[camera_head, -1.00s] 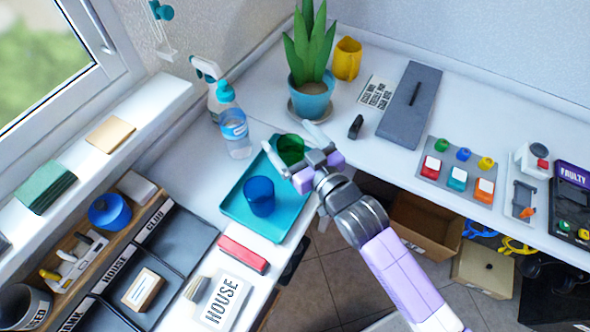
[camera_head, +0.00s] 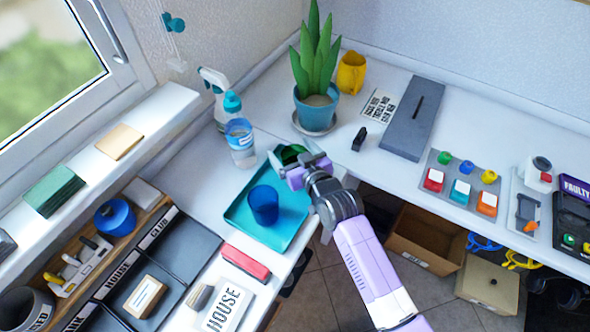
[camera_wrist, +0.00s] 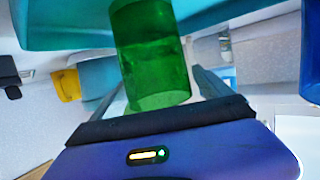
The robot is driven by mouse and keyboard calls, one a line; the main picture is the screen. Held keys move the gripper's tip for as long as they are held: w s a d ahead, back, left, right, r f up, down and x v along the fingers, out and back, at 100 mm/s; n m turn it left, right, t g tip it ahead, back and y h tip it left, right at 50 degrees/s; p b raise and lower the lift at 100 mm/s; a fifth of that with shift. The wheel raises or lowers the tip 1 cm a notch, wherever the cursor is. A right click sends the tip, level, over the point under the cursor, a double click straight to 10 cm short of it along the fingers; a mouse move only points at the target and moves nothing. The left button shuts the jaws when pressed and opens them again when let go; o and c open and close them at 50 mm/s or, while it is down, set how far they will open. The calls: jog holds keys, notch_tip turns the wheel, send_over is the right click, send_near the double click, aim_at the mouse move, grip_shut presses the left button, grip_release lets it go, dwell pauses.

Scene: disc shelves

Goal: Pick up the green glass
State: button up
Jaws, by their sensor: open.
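In the wrist view the green glass (camera_wrist: 152,60) is large and lies between the two fingers of my gripper (camera_wrist: 160,85). The fingers are open, one on each side of it. Whether either finger touches the glass I cannot tell.
A blue glass (camera_head: 264,205) stands on the tray, near the green one. A water bottle (camera_head: 240,145) stands behind the tray, and a potted plant (camera_head: 316,105) stands beyond my gripper. A red block (camera_head: 246,263) lies in front of the tray.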

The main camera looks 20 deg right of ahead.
jog(key=shift+w+f, duration=0.1)
jog(key=shift+w, duration=0.25)
grip_shut()
jog(key=shift+r, duration=0.2)
dwell(0.3)
notch_tip(320, 180, up, 20)
jog(key=shift+f+p, duration=0.2)
jog(key=shift+p, duration=0.25)
dwell(0.9)
dwell(0.5)
